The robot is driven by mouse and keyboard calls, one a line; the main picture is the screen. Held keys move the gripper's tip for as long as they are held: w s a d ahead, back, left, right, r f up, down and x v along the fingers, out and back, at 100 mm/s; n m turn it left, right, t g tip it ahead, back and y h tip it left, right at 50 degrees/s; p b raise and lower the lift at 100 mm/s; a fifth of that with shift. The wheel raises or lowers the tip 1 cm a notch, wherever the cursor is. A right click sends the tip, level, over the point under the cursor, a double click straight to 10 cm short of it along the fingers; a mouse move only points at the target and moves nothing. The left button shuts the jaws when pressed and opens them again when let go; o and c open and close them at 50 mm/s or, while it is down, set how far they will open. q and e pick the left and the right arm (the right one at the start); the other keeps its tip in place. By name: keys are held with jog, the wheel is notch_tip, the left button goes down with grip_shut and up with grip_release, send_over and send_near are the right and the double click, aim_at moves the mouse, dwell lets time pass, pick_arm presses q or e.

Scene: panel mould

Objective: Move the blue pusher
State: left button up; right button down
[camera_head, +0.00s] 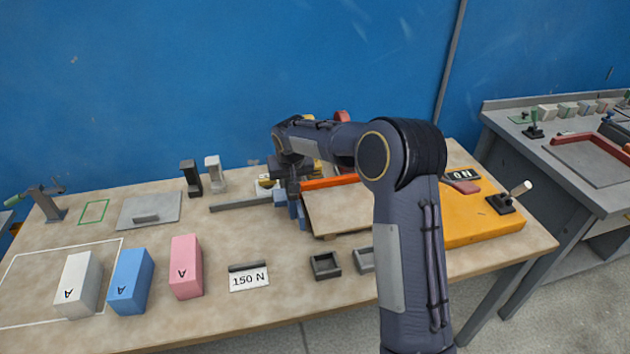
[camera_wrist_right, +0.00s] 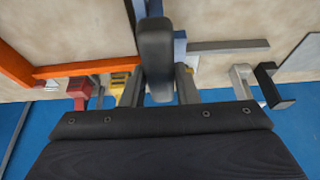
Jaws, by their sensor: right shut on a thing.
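The blue pusher (camera_head: 281,198) is at the left end of the orange-railed mould (camera_head: 330,182), mostly hidden below my right gripper (camera_head: 293,188). Blue parts of it also show in the wrist view (camera_wrist_right: 180,46), beside a dark rounded piece in the middle. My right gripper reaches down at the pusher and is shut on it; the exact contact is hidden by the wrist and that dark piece. A tan panel surface (camera_head: 338,210) lies right of the pusher, partly behind my arm. My left gripper is not in view.
A grey bar (camera_head: 240,204) lies left of the pusher. White, blue and pink blocks (camera_head: 186,267) stand at the front left, near a "150 N" card (camera_head: 249,279) and small dark trays (camera_head: 325,265). A yellow base with a lever (camera_head: 503,202) is at right.

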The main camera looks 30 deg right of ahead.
jog(key=w+a, duration=0.2)
jog(key=a, duration=0.7)
jog(key=shift+w+a, duration=0.15)
jog(key=shift+a, duration=0.1)
jog(key=c, duration=1.4)
grip_release()
jog(key=shift+a, duration=0.1)
jog(key=shift+o, duration=1.4)
jog(key=shift+a, duration=0.1)
jog(key=shift+r, duration=0.1)
jog(key=b+v, duration=0.1)
jog(key=v, duration=0.6)
jog(key=shift+r, duration=0.3)
